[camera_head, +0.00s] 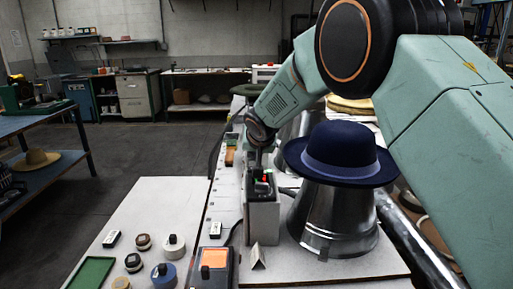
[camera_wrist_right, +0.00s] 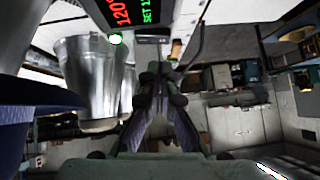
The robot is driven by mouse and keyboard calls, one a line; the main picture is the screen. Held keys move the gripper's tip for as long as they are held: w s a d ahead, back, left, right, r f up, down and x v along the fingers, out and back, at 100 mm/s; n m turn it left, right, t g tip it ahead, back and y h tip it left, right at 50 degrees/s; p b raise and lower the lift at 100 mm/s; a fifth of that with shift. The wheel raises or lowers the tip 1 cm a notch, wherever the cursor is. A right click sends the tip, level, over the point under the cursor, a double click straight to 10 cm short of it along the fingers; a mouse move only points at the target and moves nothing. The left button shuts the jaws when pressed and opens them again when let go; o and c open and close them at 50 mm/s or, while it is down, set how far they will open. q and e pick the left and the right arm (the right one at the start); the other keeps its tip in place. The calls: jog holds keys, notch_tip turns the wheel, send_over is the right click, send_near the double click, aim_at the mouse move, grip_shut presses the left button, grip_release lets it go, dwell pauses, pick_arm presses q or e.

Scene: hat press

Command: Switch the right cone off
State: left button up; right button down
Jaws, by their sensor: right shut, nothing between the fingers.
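A metal cone (camera_head: 328,222) with a navy blue felt hat (camera_head: 340,155) on it stands at the right of the bench in the head view. A second metal cone (camera_head: 301,124) is behind it, partly hidden by my arm; a metal cone (camera_wrist_right: 90,78) also shows in the wrist view. A grey control box (camera_head: 262,216) with a dark top and a small red light stands left of the hatted cone. My right gripper (camera_head: 259,170) is shut and empty, pointing down at the box top. Contact with a switch cannot be told. My left gripper is out of view.
The wrist view shows a display (camera_wrist_right: 128,12) with red and green digits and a lit green spot. An orange-topped device (camera_head: 214,266), a small folded card (camera_head: 258,257) and several round pots lie on the front bench. A side table (camera_head: 45,125) stands left, across open floor.

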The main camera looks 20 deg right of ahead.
aim_at(250, 168)
jog(key=shift+w+a+f+b, duration=0.1)
jog(key=shift+a+f+b, duration=0.05)
jog(key=shift+f, duration=0.45)
jog(key=shift+a+f+b, duration=0.15)
jog(key=shift+f, duration=0.45)
jog(key=shift+s+d, duration=0.1)
jog(key=shift+s, duration=0.1)
jog(key=shift+w+f, duration=0.15)
jog(key=shift+f, duration=0.05)
jog(key=shift+a+f+b, duration=0.25)
jog(key=shift+f+b, duration=0.15)
jog(key=shift+b, duration=0.45)
jog(key=shift+r, duration=0.1)
jog(key=shift+d, duration=0.1)
